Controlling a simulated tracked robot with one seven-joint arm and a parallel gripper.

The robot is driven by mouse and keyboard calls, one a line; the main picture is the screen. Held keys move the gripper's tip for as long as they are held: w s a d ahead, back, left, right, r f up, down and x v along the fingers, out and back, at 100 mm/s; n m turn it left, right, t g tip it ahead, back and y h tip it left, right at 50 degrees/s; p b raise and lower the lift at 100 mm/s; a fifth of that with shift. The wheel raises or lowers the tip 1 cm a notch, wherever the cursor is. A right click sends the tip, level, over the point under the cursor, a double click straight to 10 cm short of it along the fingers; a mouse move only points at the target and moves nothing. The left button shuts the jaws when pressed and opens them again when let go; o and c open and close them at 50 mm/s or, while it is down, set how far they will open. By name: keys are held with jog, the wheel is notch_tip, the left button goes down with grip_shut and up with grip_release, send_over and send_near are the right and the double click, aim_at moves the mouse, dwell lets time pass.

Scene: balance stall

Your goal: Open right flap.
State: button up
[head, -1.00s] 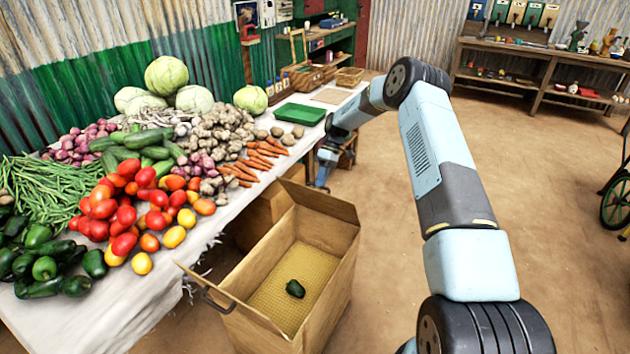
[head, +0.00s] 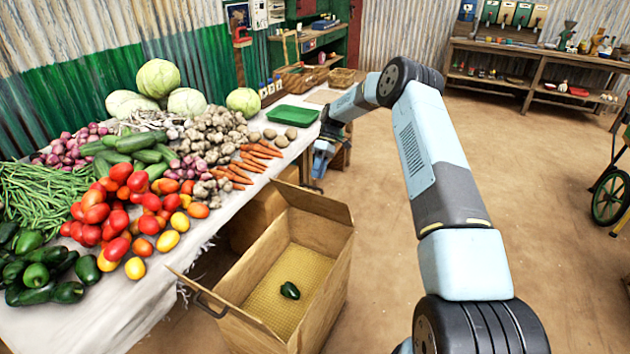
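An open cardboard box (head: 335,285) stands on the floor beside the table, at the lower middle of the head view. A flap (head: 315,202) at its far end leans outward. Another flap (head: 235,312) at the near left end slants out, with a dark handle (head: 207,302) by it. The box's right side shows as a tall brown face; I cannot tell whether a flap hangs against it. A dark green pepper (head: 290,290) lies inside on a yellow mesh floor. My gripper (head: 318,170) points down beyond the far flap, near the table edge. Its fingers are small and partly hidden.
The table (head: 130,310) on the left holds heaps of vegetables and a green tray (head: 293,115). My arm spans the middle right. A wooden shelf bench (head: 540,60) stands at the back right, and a green-wheeled cart (head: 610,196) at the right edge. Floor right of the box is clear.

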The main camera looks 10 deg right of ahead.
jog(key=v, duration=0.9)
jog(key=shift+w+d+r, duration=0.2)
jog(key=shift+w+d, duration=0.05)
